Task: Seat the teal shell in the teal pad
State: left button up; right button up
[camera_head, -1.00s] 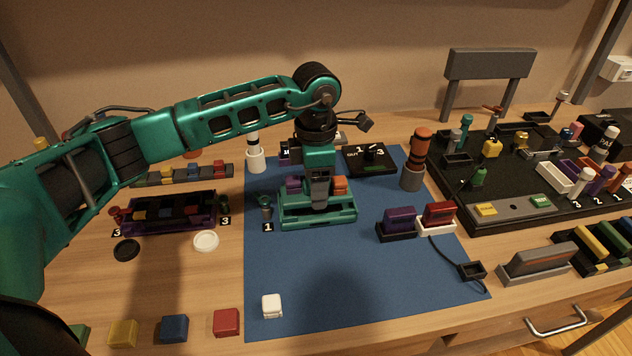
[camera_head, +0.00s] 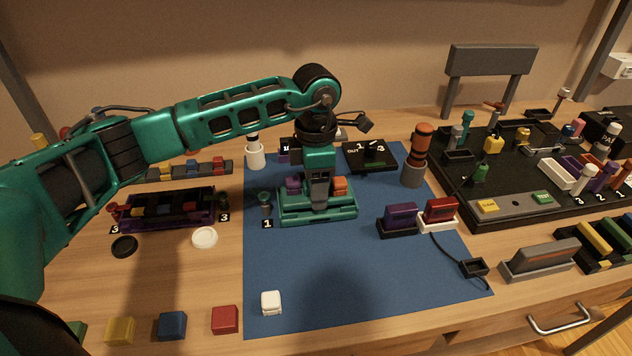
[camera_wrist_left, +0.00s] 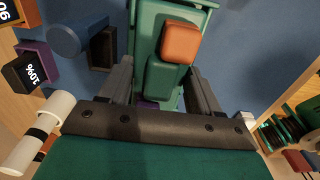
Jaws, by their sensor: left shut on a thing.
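My left gripper (camera_head: 319,200) points down over the teal pad (camera_head: 318,217), a tray-like teal base on the blue mat. In the left wrist view the fingers (camera_wrist_left: 165,95) are shut on a teal block, the teal shell (camera_wrist_left: 163,77). The shell sits between an orange block (camera_wrist_left: 181,42) and a purple block (camera_wrist_left: 148,104). In the head view the purple block (camera_head: 293,186) and the orange block (camera_head: 340,186) flank the fingers, which hide the shell. The shell's underside is hidden, so I cannot tell whether it touches the pad. My right gripper is not in view.
A small teal-topped post (camera_head: 264,200) stands close left of the pad. Purple (camera_head: 400,217) and red (camera_head: 440,211) blocks in holders are to the right. The mat's front is mostly clear around a white block (camera_head: 271,302).

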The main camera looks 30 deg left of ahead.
pick_arm(q)
jog(key=shift+f+b, duration=0.35)
jog(key=shift+f, duration=0.25)
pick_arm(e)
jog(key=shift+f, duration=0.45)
pick_arm(q)
jog(key=o, duration=1.2)
jog(key=shift+c, duration=0.2)
notch_tip(320, 180, up, 2)
notch_tip(320, 180, up, 11)
jog(key=shift+p, duration=0.4)
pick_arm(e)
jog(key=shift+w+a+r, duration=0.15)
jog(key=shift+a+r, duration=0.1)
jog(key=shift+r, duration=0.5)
